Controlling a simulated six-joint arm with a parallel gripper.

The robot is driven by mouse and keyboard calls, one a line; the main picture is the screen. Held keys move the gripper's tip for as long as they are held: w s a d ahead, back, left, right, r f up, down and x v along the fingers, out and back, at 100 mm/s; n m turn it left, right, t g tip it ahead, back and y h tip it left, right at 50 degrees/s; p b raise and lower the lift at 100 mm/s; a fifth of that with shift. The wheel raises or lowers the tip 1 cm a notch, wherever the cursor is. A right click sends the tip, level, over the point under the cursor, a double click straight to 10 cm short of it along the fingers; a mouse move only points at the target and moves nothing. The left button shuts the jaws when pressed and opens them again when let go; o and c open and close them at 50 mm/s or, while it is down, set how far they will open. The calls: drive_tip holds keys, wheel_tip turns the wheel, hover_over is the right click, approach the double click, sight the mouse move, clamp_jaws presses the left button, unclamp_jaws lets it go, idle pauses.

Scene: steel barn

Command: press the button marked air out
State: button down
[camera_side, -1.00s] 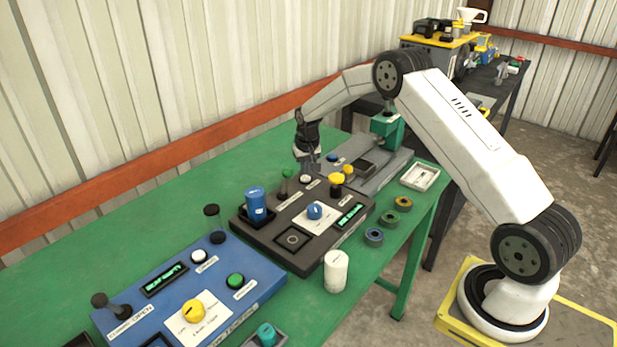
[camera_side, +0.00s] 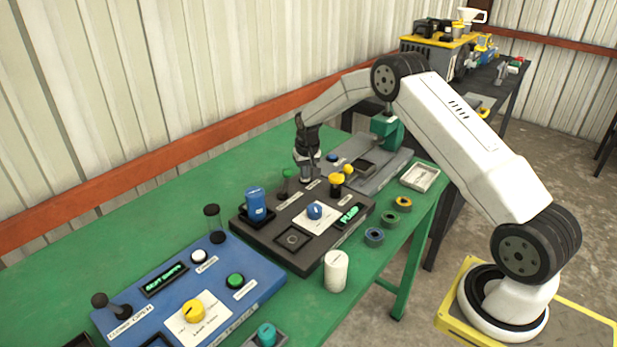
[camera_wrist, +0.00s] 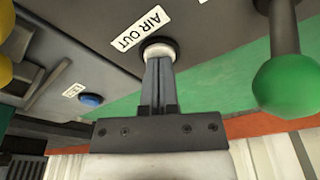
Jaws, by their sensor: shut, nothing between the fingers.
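In the wrist view the white round button (camera_wrist: 158,50) sits in a ring on the dark panel, beside a white label (camera_wrist: 139,27) reading AIR OUT. My gripper (camera_wrist: 158,62) is shut, with its fingertips together at the button's face and apparently touching it. The fingers cover part of the button, and I cannot tell how far it is pressed in. In the side view my gripper (camera_side: 307,178) points down at the far edge of the black panel (camera_side: 270,240) and hides the button.
A green ball-topped lever (camera_wrist: 287,82) stands close to the right of my gripper in the wrist view. A blue button (camera_wrist: 91,100) lies to the left. In the side view a yellow knob (camera_side: 337,179) and a blue cylinder (camera_side: 256,204) stand nearby on the black panel.

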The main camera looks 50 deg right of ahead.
idle(0.3)
drive_tip(key=shift+r, duration=3.75)
drive_tip(key=s+a+r+n, duration=0.3)
drive_tip(key=s+a+r, duration=0.1)
drive_tip(key=s+a, duration=0.75)
drive_tip(key=s+a+n, duration=0.1)
drive_tip(key=s+a, duration=0.3)
drive_tip(key=s, duration=0.4)
drive_tip(key=s+a+f+n+t, duration=0.1)
drive_tip(key=s+a, duration=0.3)
drive_tip(key=s, duration=0.4)
drive_tip(key=shift+s+a+n+y, duration=0.2)
drive_tip(key=shift+s+n+y, duration=0.2)
drive_tip(key=shift+n, duration=0.1)
